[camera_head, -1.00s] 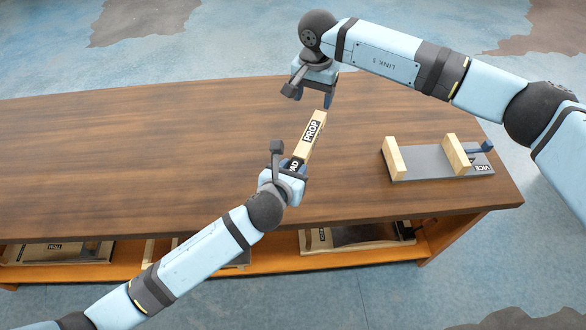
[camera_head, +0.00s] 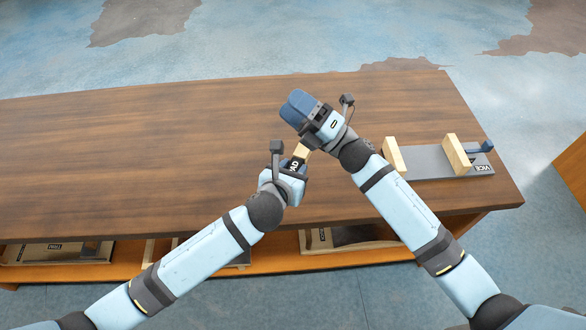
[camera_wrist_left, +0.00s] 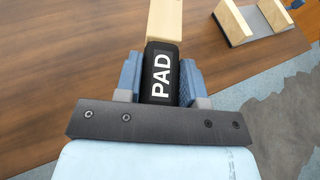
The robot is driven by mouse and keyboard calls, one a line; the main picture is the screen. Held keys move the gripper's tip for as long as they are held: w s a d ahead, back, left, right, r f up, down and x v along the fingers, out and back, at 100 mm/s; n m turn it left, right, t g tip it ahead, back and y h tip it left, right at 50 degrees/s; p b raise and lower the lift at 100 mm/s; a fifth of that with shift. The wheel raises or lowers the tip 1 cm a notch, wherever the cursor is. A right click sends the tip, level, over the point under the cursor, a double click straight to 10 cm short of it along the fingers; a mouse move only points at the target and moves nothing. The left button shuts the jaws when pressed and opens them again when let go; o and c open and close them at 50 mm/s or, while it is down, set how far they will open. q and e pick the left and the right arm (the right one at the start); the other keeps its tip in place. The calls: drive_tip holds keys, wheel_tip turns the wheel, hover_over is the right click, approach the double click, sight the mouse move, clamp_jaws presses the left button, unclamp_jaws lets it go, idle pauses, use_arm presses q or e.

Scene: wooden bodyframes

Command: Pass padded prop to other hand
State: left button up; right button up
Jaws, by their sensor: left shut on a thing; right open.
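The padded prop (camera_head: 302,151) is a pale wooden bar with a black end marked PAD. My left gripper (camera_head: 288,168) is shut on that black end and holds the prop above the table. The left wrist view shows the black pad (camera_wrist_left: 161,78) between the blue fingers, with bare wood (camera_wrist_left: 165,20) beyond. My right gripper (camera_head: 297,107) is open, over the prop's far part in the head view, and hides it. I cannot tell whether the prop lies between its fingers or touches them.
A vice (camera_head: 425,162) with wooden jaws and a grey base stands at the table's right end, close to my right arm. The wooden table (camera_head: 130,160) is clear on the left. Wooden items lie on the lower shelf (camera_head: 275,261) below the front edge.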

drive_tip(key=s+d+f+m+t+h, duration=0.3)
drive_tip(key=d+f+m+h, duration=0.3)
drive_tip(key=m, duration=0.4)
drive_tip(key=s+d+f+m+t+h, duration=0.35)
drive_tip(key=d+f+m+h, duration=0.2)
drive_tip(key=f+m, duration=0.4)
drive_tip(key=s+d+f+m+g+h, duration=0.3)
drive_tip(key=s+f+m, duration=0.3)
drive_tip(key=s, duration=0.3)
drive_tip(key=s+d+f+m+g+h, duration=0.3)
drive_tip(key=s+d+f+m, duration=0.1)
drive_tip(key=s+f, duration=0.3)
drive_tip(key=shift+s+d+f+m, duration=0.35)
drive_tip(key=shift+s+m, duration=0.5)
drive_tip(key=shift+s, duration=0.15)
